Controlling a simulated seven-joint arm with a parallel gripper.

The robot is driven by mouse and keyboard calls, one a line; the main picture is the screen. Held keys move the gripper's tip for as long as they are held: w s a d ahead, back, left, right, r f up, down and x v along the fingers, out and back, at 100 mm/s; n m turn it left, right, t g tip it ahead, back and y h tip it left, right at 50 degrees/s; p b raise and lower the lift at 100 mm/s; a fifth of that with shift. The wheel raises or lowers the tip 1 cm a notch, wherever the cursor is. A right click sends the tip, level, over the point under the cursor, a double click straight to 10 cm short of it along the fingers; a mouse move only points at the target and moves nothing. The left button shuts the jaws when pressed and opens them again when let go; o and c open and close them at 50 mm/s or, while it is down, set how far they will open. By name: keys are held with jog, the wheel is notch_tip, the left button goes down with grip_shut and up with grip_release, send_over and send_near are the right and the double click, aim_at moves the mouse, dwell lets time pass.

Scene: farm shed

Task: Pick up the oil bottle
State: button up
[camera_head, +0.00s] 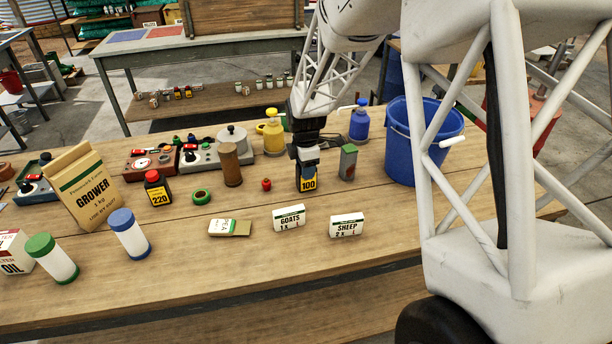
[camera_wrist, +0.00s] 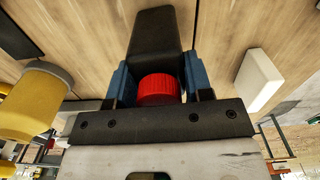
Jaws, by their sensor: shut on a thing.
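A dark bottle labelled 100 (camera_head: 307,183) stands upright at the middle of the wooden table; I cannot tell whether its base touches the wood. My gripper (camera_head: 304,156) comes down over its top from above and is shut on it. In the wrist view, my gripper (camera_wrist: 158,80) has its blue fingers on both sides of the red cap (camera_wrist: 158,90), with the dark bottle body (camera_wrist: 155,38) beyond. A similar dark bottle labelled 220 (camera_head: 157,190), with a red cap, stands to the left. No label reading oil shows on either bottle.
A grey-green box (camera_head: 348,163) stands close right of the held bottle; a small red object (camera_head: 266,184) and brown cylinder (camera_head: 230,165) stand left. GOATS (camera_head: 289,218) and SHEEP (camera_head: 346,226) boxes lie in front. A blue bucket (camera_head: 405,150) is at the right. Yellow and blue jugs stand behind.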

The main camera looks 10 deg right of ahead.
jog(key=shift+r, duration=0.15)
jog(key=shift+r, duration=4.9)
jog(key=shift+r, duration=0.25)
notch_tip(320, 180, up, 16)
jog(key=d+m, duration=1)
jog(key=d, duration=2.4)
jog(key=shift+s+d+f, duration=0.1)
jog(key=shift+s+f, duration=0.05)
jog(key=shift+f, duration=1.15)
jog(key=shift+s+f, duration=0.1)
jog(key=shift+f, duration=1.2)
